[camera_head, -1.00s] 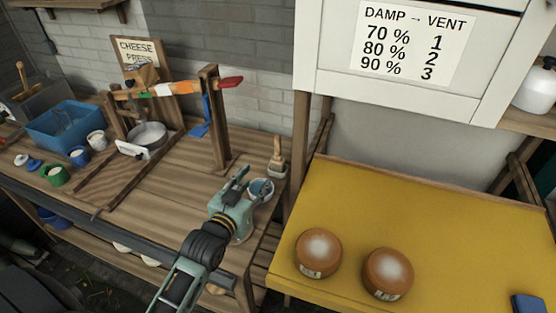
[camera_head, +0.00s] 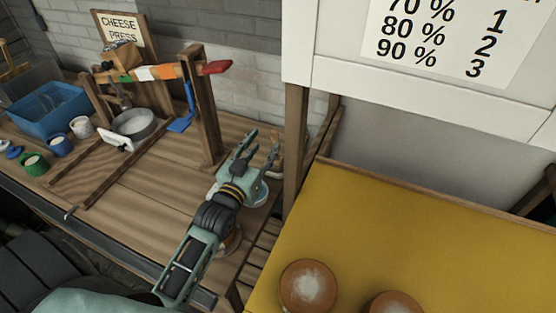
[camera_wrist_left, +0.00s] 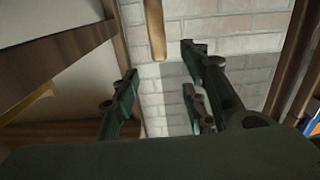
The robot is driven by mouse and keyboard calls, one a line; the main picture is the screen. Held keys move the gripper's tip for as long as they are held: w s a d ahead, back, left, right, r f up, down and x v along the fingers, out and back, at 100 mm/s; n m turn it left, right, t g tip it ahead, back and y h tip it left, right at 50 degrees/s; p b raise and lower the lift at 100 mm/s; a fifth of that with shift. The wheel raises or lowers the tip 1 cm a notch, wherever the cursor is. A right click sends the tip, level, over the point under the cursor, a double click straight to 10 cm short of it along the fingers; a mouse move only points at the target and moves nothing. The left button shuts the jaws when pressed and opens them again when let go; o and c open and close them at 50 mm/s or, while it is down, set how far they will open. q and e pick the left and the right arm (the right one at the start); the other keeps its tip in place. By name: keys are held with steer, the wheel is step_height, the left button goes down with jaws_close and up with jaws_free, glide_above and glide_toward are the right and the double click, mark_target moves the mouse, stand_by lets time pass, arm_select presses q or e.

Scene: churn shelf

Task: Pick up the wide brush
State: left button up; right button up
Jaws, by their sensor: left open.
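The wide brush (camera_head: 279,160) stands at the right end of the wooden bench, mostly hidden behind my left gripper's fingers in the head view. In the left wrist view, a light wooden handle (camera_wrist_left: 155,30), which looks like the brush's, hangs in the gap between the fingers at the top of the picture. My left gripper (camera_head: 263,147) is open and empty, its fingers pointing toward the brush. It also shows in the left wrist view (camera_wrist_left: 160,75), fingers spread apart. I cannot tell whether a finger touches the brush. My right gripper is not in view.
A small pale bowl (camera_head: 262,195) sits just under my left gripper. The wooden post (camera_head: 296,145) of the shelf stands close to the right. A yellow board (camera_head: 400,230) with round cheeses (camera_head: 308,286) lies right. The cheese press (camera_head: 207,115) stands left.

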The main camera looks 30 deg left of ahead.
mark_target(273, 144)
arm_select(q)
steer(key=w+f, duration=0.1)
steer(key=w, duration=0.1)
steer(key=w+f+b, duration=0.1)
steer(key=w, duration=0.1)
steer(key=w+f, duration=0.2)
steer(key=w, duration=0.1)
steer(key=shift+a+f+b, duration=0.1)
steer(key=shift+a+b, duration=0.1)
steer(key=shift+b, duration=0.1)
steer(key=shift+w+f, duration=0.1)
steer(key=shift+w, duration=0.25)
jaws_close()
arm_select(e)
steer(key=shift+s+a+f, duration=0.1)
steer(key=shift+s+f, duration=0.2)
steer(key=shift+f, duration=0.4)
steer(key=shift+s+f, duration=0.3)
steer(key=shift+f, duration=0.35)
